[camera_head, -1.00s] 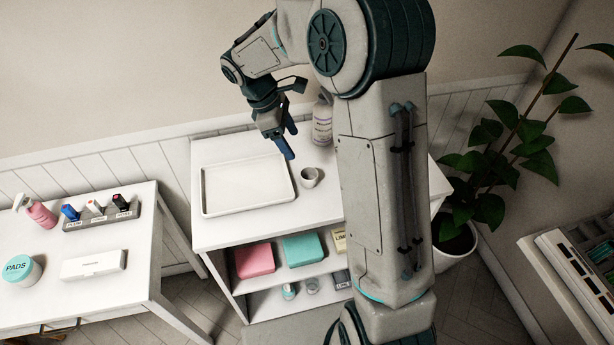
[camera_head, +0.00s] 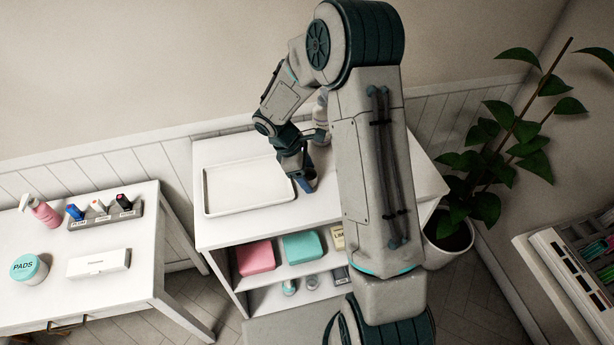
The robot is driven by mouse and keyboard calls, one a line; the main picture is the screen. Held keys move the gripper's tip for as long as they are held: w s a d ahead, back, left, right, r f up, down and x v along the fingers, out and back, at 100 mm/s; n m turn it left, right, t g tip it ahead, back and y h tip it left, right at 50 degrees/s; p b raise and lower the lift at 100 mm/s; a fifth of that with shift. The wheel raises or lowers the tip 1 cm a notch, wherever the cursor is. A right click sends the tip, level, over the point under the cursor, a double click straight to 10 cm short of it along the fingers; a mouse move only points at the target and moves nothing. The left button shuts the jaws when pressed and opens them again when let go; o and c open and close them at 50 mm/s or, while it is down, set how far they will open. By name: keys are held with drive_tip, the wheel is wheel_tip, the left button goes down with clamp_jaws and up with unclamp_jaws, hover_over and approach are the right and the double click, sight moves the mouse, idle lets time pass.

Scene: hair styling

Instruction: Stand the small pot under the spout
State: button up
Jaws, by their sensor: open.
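My gripper (camera_head: 306,182) is low over the white cabinet top (camera_head: 240,228), just right of the tray, with its fingers pointing down. It is open. The small pot, a little pale cup, is hidden behind the gripper and fingers, so I cannot tell whether the fingers are around it or beside it. A pale bottle (camera_head: 321,118) stands at the back of the cabinet top, partly behind my arm. Its top is hidden, and I cannot make out a spout on it.
A white rimmed tray (camera_head: 207,192) lies left of my gripper. Lower shelves hold a pink box (camera_head: 254,258) and a teal box (camera_head: 303,246). A side table with a pink spray bottle (camera_head: 42,211) stands left; a potted plant (camera_head: 450,240) stands right.

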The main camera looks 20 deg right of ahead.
drive_tip(key=shift+d+f, duration=0.1)
drive_tip(key=shift+f, duration=0.1)
drive_tip(key=c, duration=1.1)
drive_tip(key=shift+r, duration=0.1)
drive_tip(key=shift+r+b, duration=0.3)
drive_tip(key=shift+r, duration=0.3)
wheel_tip(320, 180, up, 3)
drive_tip(key=shift+f+b, duration=0.15)
drive_tip(key=shift+b, duration=0.25)
drive_tip(key=s+d+r, duration=0.2)
drive_tip(key=d, duration=0.1)
drive_tip(key=s+d+r+b, duration=0.1)
drive_tip(key=s+d+r, duration=0.1)
drive_tip(key=d, duration=0.1)
drive_tip(key=s+d+r+b, duration=0.1)
drive_tip(key=s+d+r, duration=0.2)
drive_tip(key=shift+s, duration=0.1)
